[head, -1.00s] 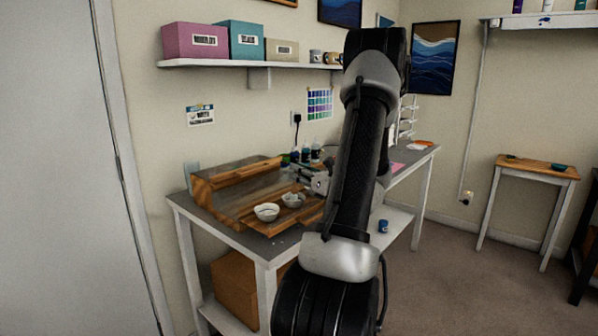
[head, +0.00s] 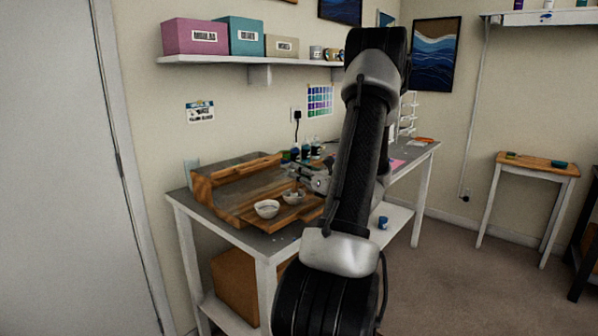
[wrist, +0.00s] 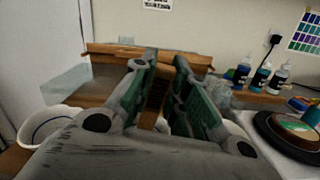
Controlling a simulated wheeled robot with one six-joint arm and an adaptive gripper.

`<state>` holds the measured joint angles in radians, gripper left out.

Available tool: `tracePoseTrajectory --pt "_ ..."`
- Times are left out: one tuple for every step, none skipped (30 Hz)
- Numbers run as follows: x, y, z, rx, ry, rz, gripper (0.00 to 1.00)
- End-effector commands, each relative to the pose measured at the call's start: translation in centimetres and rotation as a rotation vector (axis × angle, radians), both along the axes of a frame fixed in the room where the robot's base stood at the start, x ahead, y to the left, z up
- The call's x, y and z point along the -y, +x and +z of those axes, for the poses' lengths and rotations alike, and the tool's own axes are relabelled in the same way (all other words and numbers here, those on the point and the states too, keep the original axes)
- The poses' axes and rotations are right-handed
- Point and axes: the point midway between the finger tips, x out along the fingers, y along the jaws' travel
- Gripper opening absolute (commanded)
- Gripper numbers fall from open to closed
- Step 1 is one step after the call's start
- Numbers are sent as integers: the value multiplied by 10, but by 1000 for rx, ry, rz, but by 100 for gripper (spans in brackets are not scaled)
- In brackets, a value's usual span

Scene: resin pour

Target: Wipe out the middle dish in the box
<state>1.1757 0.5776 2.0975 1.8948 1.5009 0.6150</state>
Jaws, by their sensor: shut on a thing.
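An open wooden box (head: 222,205) stands on the grey-topped bench. A white dish (head: 266,209) sits at its front, and a second, greyer dish (head: 292,197) is just behind and to the right. No third dish shows in the head view. My gripper (head: 297,172) is above and behind the second dish. In the wrist view my gripper (wrist: 161,65) has green-padded fingers, with brown between them; what they hold is not clear. A white dish (wrist: 40,122) lies left of the fingers. A pale rim (wrist: 237,130) shows right of them, mostly hidden.
Several small bottles (wrist: 262,76) stand behind the box at the right. A round dark item (wrist: 285,133) lies at the right in the wrist view. A shelf (head: 225,62) with boxes hangs above the bench.

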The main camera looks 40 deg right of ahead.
Motion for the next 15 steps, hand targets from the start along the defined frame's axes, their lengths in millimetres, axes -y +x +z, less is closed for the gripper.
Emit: tracePoseTrajectory --pt "0 0 -1 0 0 0 0" --pt "0 0 -1 0 1 0 0" --pt "0 0 -2 0 1 0 0" --pt "0 0 -2 0 1 0 0" --pt "0 0 -3 0 1 0 0" --pt "0 0 -3 0 1 0 0" --pt "0 0 -4 0 1 0 0" --pt "0 0 -4 0 1 0 0" --pt "0 0 -5 0 1 0 0" --pt "0 0 -5 0 1 0 0" --pt "0 0 -5 0 1 0 0" --pt "0 1 -5 0 1 0 0" --pt "0 2 -5 0 1 0 0" --pt "0 3 -5 0 1 0 0" --pt "0 4 -5 0 1 0 0"
